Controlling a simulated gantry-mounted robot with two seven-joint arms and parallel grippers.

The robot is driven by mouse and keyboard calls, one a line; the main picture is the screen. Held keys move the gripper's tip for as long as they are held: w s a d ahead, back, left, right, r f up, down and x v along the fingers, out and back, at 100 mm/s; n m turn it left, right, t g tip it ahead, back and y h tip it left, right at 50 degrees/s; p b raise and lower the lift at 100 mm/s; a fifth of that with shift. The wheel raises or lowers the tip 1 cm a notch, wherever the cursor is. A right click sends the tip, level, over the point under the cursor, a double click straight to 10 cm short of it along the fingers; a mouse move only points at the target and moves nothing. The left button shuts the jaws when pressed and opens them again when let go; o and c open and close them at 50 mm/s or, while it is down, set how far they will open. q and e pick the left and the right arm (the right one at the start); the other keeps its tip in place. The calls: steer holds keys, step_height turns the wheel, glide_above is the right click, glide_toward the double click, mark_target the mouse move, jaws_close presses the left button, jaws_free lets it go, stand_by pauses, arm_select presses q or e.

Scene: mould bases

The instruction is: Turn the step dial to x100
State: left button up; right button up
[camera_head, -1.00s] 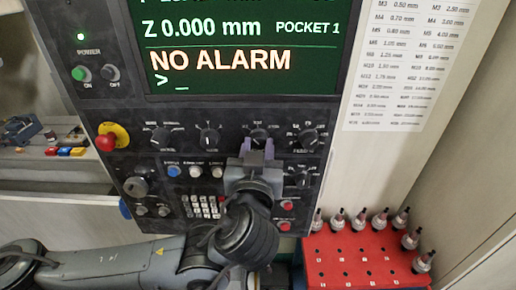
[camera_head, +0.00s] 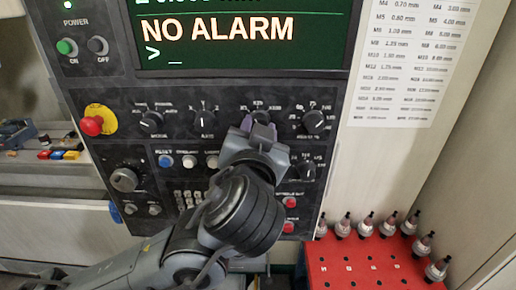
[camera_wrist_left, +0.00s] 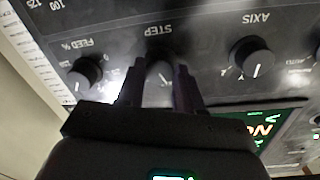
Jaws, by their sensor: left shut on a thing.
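The step dial (camera_head: 261,117) is a black knob in the upper row of the control panel, below the screen. Its lower part is hidden behind my left gripper (camera_head: 259,129) in the head view. In the left wrist view the dial (camera_wrist_left: 160,66) sits under the word STEP, between the two purple-grey fingers of the left gripper (camera_wrist_left: 158,86). The gripper is shut on the dial, and its wrist looks tilted. The dial's pointer and most of its marks are hidden, so its setting cannot be read. My right gripper is not in view.
The axis dial (camera_head: 206,118) is left of the step dial, and the feed dial (camera_head: 314,120) is right. The screen (camera_head: 245,35) reads NO ALARM. A red emergency button (camera_head: 91,126) is at left. A red tool rack (camera_head: 365,265) stands at lower right.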

arm_select(q)
steer(key=shift+d+r+m+g+y+p, duration=0.15)
steer(key=shift+m+y+p, duration=0.15)
steer(key=shift+m, duration=2.95)
steer(key=shift+a+f+m+g+y+p, duration=0.15)
steer(key=shift+m+y, duration=0.15)
steer(key=shift+m, duration=2.95)
steer(key=shift+d+r, duration=0.1)
steer(key=o, duration=1)
steer(key=shift+o, duration=0.2)
steer(key=shift+s, duration=0.1)
